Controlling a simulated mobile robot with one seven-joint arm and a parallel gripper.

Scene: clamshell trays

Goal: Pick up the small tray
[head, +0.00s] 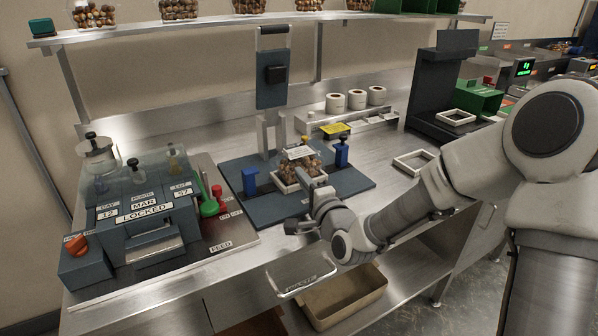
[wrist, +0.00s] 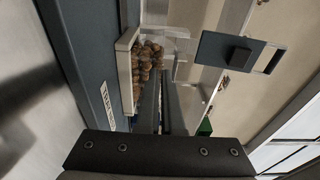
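A small tray with a white rim, filled with brown nuts, sits on the blue press base in the middle of the head view; its rim (head: 287,187) shows at the front left. A clear lid with a label (head: 300,152) stands up behind the nuts. My gripper (head: 318,186) is at the tray's front right side, close to the rim. In the wrist view the tray's pale wall (wrist: 125,65) is just beyond the fingers (wrist: 162,100). The fingers look close together, and whether they touch or hold the rim is hidden.
Blue posts (head: 341,152) flank the tray, with an upright blue plate (head: 272,75) behind. A date machine (head: 145,212) stands left. Empty white frames lie on the bench (head: 396,161) and on the black stand (head: 441,116).

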